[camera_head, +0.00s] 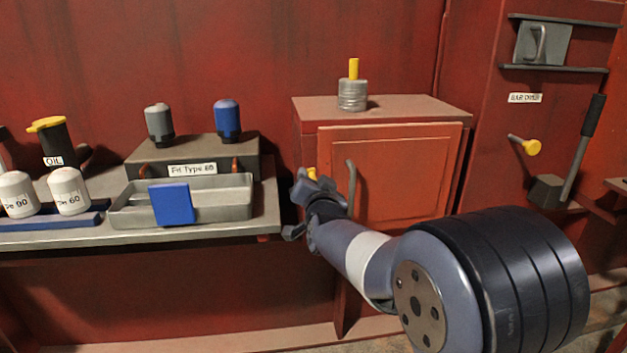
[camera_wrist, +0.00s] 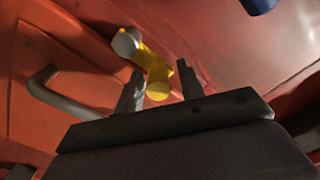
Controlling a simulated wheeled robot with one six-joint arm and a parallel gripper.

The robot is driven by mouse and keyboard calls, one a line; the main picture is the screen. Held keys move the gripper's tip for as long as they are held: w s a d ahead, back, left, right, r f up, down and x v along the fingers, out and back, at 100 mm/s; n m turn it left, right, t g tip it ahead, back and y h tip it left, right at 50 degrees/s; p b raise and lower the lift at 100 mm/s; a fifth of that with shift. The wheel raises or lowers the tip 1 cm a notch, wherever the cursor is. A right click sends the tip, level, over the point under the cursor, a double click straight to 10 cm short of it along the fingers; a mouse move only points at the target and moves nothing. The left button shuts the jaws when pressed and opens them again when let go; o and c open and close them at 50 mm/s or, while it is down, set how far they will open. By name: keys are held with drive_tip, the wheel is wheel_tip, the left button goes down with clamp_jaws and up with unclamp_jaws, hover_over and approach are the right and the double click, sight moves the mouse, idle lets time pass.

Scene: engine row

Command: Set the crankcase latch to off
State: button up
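A yellow latch handle, likely the crankcase latch (camera_head: 312,174), shows at the left edge of the red cabinet's door, partly hidden by my gripper. In the wrist view the yellow latch (camera_wrist: 155,68) has a pale round end at upper left and a round yellow knob lower down. My gripper (camera_head: 312,190) is at the latch, left of the door handle. In the wrist view my gripper (camera_wrist: 160,67) has its two fingers apart, with the yellow knob between them. The fingers do not look closed on it; contact is unclear.
The red cabinet (camera_head: 400,170) has a grey curved door handle (camera_head: 351,188) close to my gripper. A metal cylinder with a yellow stem (camera_head: 353,95) stands on top. To the left, a bench holds a grey tray (camera_head: 235,198), a blue block (camera_head: 172,204) and several containers.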

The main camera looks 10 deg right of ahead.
drive_tip(key=shift+o, duration=0.3)
drive_tip(key=shift+a+f, duration=0.15)
drive_tip(key=shift+s, duration=0.3)
drive_tip(key=s+p, duration=0.1)
drive_tip(key=s, duration=0.9)
drive_tip(key=w, duration=0.5)
drive_tip(key=w+b, duration=0.1)
drive_tip(key=w, duration=0.5)
drive_tip(key=shift+d, duration=0.2)
drive_tip(key=shift+s, duration=0.15)
drive_tip(key=shift+s, duration=0.1)
